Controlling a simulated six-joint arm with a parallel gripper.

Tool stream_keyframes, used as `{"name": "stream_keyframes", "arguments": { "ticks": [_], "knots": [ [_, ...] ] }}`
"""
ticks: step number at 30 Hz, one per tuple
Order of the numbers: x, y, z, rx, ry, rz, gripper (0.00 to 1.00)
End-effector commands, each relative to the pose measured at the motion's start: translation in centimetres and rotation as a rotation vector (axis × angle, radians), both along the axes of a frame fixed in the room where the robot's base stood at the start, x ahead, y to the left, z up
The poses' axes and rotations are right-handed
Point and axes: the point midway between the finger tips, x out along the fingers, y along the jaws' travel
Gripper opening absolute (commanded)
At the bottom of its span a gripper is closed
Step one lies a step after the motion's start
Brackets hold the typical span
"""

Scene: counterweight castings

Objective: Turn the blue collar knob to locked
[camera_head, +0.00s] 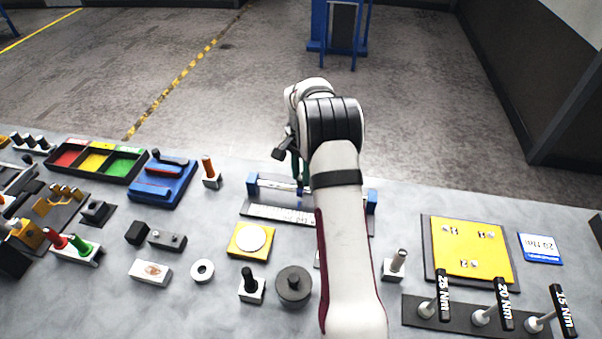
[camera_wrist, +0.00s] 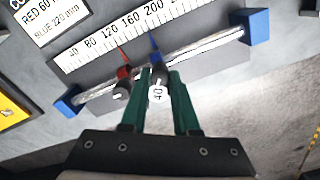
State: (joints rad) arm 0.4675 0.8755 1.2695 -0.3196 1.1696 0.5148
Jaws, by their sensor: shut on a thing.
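In the wrist view, the blue collar with its blue pointer (camera_wrist: 155,48) sits on a bright rod (camera_wrist: 205,37) between two blue end blocks. Its knob (camera_wrist: 158,93) has a white face with a dark mark that I cannot read surely. My gripper (camera_wrist: 158,82) has its green fingers shut on this knob, one on each side. A red collar pointer (camera_wrist: 121,55) and its knob (camera_wrist: 119,93) stand just left of my left finger. In the head view, my gripper (camera_head: 301,172) is at the rod, and my arm hides the collars.
A numbered scale (camera_wrist: 90,45) lies along the rod, with a card (camera_wrist: 50,25) reading red 60 and blue 220 beyond it. The head view shows a blue fixture (camera_head: 165,180) to the left and a yellow plate (camera_head: 470,250) and torque handles to the right.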

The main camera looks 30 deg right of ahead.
Motion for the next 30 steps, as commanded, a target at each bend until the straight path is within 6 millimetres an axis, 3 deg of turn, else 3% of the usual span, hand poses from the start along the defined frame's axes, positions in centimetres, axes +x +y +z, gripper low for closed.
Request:
{"name": "stream_keyframes", "arguments": {
  "ticks": [18,30],
  "knots": [
    [-0.05,-0.02,0.08,-0.001,-0.001,-0.551,0.00],
    [-0.07,-0.02,0.09,-0.001,-0.001,-0.759,0.00]
  ]
}}
